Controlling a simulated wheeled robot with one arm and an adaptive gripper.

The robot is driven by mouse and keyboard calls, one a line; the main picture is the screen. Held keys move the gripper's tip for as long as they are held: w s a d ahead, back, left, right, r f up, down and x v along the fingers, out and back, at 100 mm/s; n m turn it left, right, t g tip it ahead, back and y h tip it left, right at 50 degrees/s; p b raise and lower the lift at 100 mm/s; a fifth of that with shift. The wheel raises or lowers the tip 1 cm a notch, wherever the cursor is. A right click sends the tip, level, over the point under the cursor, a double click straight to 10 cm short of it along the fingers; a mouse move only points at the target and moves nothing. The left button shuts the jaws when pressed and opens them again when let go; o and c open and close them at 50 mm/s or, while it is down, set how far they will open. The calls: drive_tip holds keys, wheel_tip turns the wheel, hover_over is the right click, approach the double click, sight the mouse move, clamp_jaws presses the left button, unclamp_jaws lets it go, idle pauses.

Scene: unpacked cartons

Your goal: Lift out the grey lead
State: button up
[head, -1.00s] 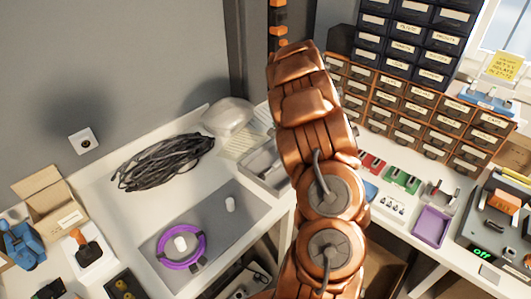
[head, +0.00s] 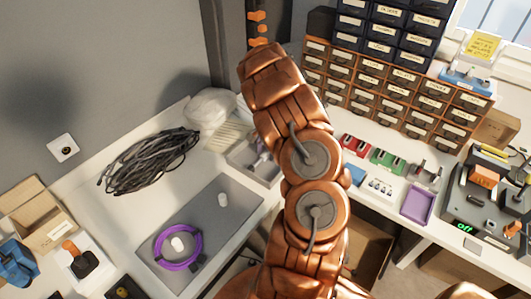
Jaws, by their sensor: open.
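A loose bundle of dark grey cable (head: 150,162) lies on the white bench at the left, against the wall side. It is the only grey lead I can make out clearly, and I cannot tell whether it is the one named. An open cardboard carton (head: 40,222) stands at the left end of the bench; its inside is hardly visible. My copper-coloured arm rises through the middle of the head view and hides part of the bench. My gripper is not in view.
A purple coil (head: 158,249) lies on a grey mat (head: 215,232) beside small white cylinders. Drawer cabinets (head: 385,78) stand behind on the right. A purple tray (head: 417,204) and red and green blocks sit in front. Another open carton (head: 372,250) is below the bench.

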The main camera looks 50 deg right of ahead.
drive_tip(key=shift+f, duration=0.3)
clamp_jaws()
idle(0.3)
